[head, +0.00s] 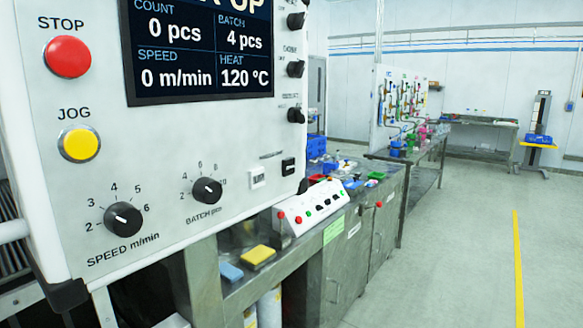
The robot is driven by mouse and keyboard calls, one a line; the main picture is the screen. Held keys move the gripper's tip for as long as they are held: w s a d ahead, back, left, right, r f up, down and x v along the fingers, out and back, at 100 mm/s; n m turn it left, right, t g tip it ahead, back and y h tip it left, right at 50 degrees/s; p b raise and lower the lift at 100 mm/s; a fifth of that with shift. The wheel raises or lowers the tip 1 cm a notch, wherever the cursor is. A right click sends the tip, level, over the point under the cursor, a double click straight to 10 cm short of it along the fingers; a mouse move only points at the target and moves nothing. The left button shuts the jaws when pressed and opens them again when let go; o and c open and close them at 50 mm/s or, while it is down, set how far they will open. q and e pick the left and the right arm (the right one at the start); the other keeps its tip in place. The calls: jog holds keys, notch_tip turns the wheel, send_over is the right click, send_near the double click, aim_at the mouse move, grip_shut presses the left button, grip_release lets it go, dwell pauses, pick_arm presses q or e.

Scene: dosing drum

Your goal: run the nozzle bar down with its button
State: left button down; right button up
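A white control panel (165,200) fills the left of the head view. Its dark screen (198,50) reads count 0 pcs, batch 4 pcs, speed 0 m/min, heat 120 °C. On it are a red STOP button (68,57), a yellow JOG button (80,144), a SPEED knob (123,219) and a BATCH knob (207,190). Small black knobs (295,69) line the right edge, with labels too small to read. I cannot make out a nozzle bar or a button marked for it. Neither of my grippers is in view.
A metal bench (290,262) behind the panel holds a white sloped box with buttons (312,205), a yellow sponge (258,256) and a blue sponge (230,272). Another bench (425,160) stands farther back. The floor (450,255) at right is clear, with a yellow line (518,265).

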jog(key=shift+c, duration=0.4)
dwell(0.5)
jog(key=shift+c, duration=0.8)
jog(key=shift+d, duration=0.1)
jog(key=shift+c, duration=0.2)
